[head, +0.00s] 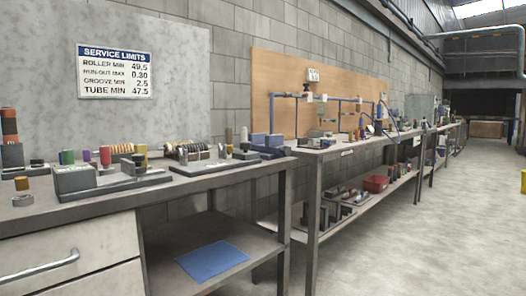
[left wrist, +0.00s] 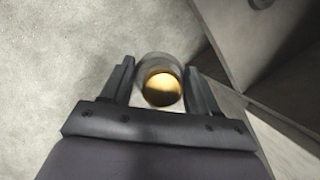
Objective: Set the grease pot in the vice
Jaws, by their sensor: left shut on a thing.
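In the left wrist view my left gripper (left wrist: 161,72) is shut on a round pot, which looks like the grease pot (left wrist: 161,88). The pot has a grey rim and a shiny golden middle, and it sits between the two dark fingers. The bare floor lies behind it. A grey blocky fixture that may be the vice (head: 75,179) stands on the near bench in the head view; I cannot tell for sure. Neither gripper shows in the head view. My right gripper is not in view.
The near bench (head: 200,186) carries several small cylinders and a rack of rings (head: 196,153). A blue cloth (head: 213,260) lies on its lower shelf. A second bench (head: 325,152) runs on behind. The floor (head: 440,230) at right is clear.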

